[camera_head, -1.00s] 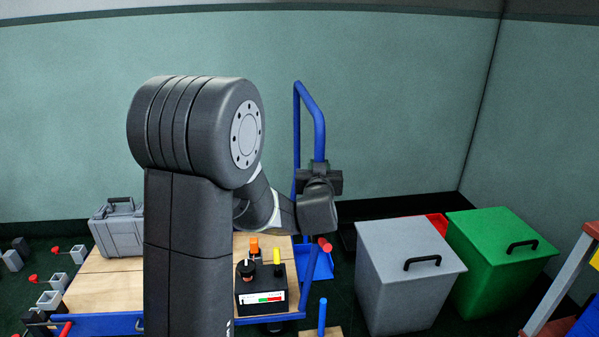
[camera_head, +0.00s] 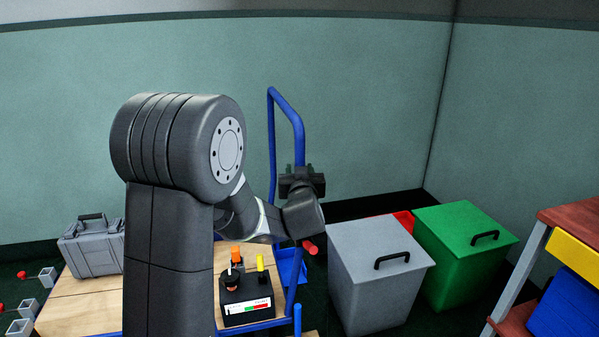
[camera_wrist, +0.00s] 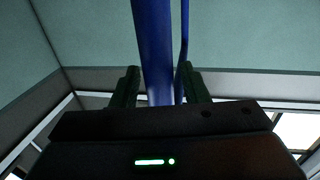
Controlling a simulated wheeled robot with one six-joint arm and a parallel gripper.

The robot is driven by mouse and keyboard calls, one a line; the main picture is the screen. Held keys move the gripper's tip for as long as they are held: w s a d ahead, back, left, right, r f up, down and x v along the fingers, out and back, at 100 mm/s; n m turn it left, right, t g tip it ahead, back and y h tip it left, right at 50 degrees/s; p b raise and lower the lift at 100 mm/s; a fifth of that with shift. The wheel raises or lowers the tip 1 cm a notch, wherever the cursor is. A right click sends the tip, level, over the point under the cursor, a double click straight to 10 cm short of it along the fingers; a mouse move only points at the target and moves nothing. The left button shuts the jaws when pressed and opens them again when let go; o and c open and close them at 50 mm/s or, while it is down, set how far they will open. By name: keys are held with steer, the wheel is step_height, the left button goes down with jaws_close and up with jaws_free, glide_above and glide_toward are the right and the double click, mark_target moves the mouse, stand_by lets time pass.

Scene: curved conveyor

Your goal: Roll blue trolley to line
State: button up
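The blue trolley has a flat wooden deck (camera_head: 80,307) with blue edging and a tall blue push handle (camera_head: 285,98) at its right end. My gripper (camera_head: 300,172) is at the handle's near upright, partway down. In the wrist view the blue handle bar (camera_wrist: 153,50) stands between the two dark fingers of my gripper (camera_wrist: 158,88). A narrow gap seems to show on each side of the bar, so I cannot tell whether the fingers press on it. My arm hides the middle of the deck. No line shows clearly in these frames.
A grey case (camera_head: 92,250) and a black box with coloured knobs (camera_head: 246,298) sit on the deck. A grey bin (camera_head: 375,270) and a green bin (camera_head: 462,242) stand close on the right. A red-topped bench (camera_head: 575,215) is at the far right. Small grey parts (camera_head: 28,307) lie left.

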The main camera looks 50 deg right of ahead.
stand_by(0.3)
steer(key=p+v, duration=0.2)
steer(key=v, duration=1.1)
steer(key=shift+s+a, duration=0.3)
steer(key=b+x, duration=0.2)
steer(key=x, duration=1.2)
steer(key=shift+a, duration=0.15)
